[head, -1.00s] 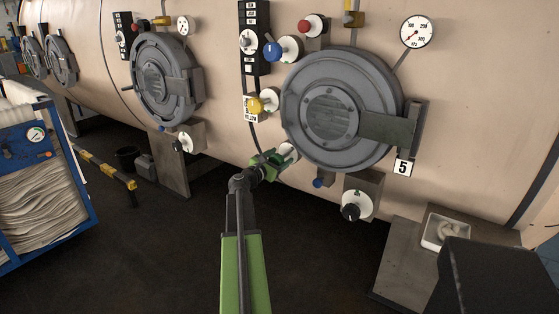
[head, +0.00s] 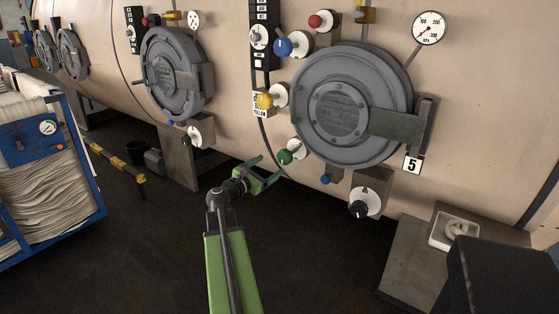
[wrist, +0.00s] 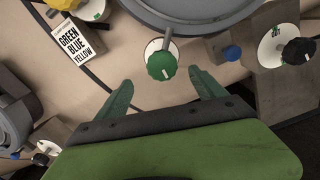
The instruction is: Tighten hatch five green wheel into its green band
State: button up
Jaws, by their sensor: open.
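Hatch five (head: 350,105) is a round grey door with a plate marked 5 (head: 412,164) at its lower right. The green wheel (head: 285,157) is a small knob on a white dial at the hatch's lower left. In the wrist view the green wheel (wrist: 161,65) has a white mark on its lower right rim, in front of its white dial (wrist: 150,48). The dial's green band is hidden or too small to make out. My gripper (head: 268,168) is open and empty, just below and left of the wheel. In the wrist view my gripper's fingers (wrist: 161,90) stand apart, with the wheel beyond their tips.
The yellow wheel (head: 265,100), blue wheel (head: 283,47) and red wheel (head: 316,21) sit above. A black knob (head: 358,208) and small blue knob (head: 326,179) are below the hatch. A blue cart (head: 40,170) stands left.

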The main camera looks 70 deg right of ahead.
jog(key=v, duration=0.4)
jog(key=shift+a, duration=0.15)
